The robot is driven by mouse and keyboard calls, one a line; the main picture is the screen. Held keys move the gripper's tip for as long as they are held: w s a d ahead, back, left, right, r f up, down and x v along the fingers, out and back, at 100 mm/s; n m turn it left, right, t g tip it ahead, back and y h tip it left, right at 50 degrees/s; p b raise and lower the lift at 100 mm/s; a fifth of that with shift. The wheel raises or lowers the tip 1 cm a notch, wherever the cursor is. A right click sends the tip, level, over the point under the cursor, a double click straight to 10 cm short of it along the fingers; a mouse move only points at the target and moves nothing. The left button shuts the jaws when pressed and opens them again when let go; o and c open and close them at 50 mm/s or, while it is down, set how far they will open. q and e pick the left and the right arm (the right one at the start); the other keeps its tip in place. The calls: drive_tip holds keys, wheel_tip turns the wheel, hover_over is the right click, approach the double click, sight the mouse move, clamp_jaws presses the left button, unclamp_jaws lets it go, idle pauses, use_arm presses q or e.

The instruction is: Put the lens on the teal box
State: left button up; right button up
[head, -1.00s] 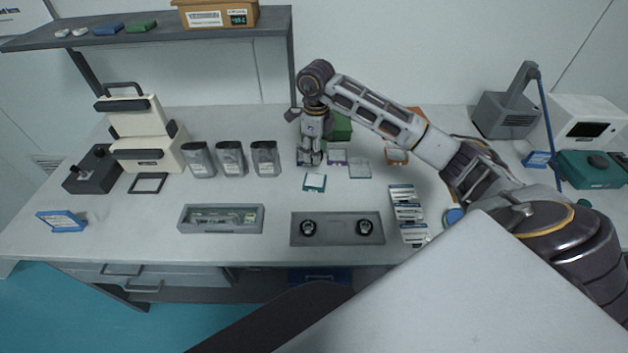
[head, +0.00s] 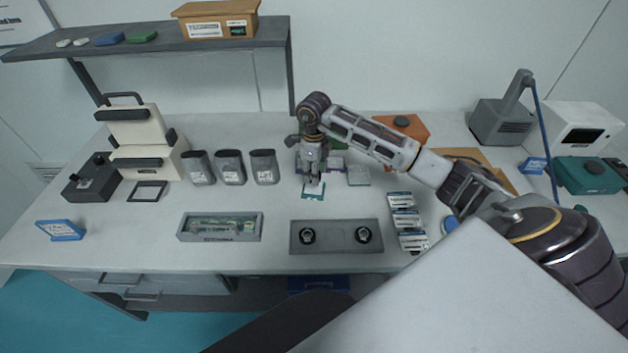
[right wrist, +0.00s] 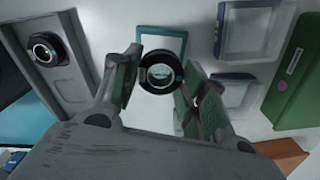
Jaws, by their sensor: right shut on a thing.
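A dark round lens (right wrist: 160,73) with a clear centre is between the fingers of my right gripper (right wrist: 160,85). In the head view my right gripper (head: 313,182) points down over the small teal box (head: 313,195), and the lens is too small to make out there. In the right wrist view the teal-edged box (right wrist: 176,40) shows behind the lens, partly hidden by it. I cannot tell whether the lens touches the box. My left gripper is not in view.
A grey tray (head: 335,240) with two dark round parts lies in front. Small clear-topped boxes (head: 358,176) stand close to the right. Grey bins (head: 231,168) stand left, label cards (head: 406,222) right. Bare table lies left of the teal box.

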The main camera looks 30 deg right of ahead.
sight(314, 188)
drive_tip(key=shift+f, duration=0.35)
drive_tip(key=shift+f+p, duration=0.3)
drive_tip(key=shift+f, duration=1.55)
drive_tip(key=shift+f, duration=0.15)
drive_tip(key=o, duration=1)
drive_tip(key=shift+r+b, duration=0.95)
drive_tip(key=shift+r, duration=5.2)
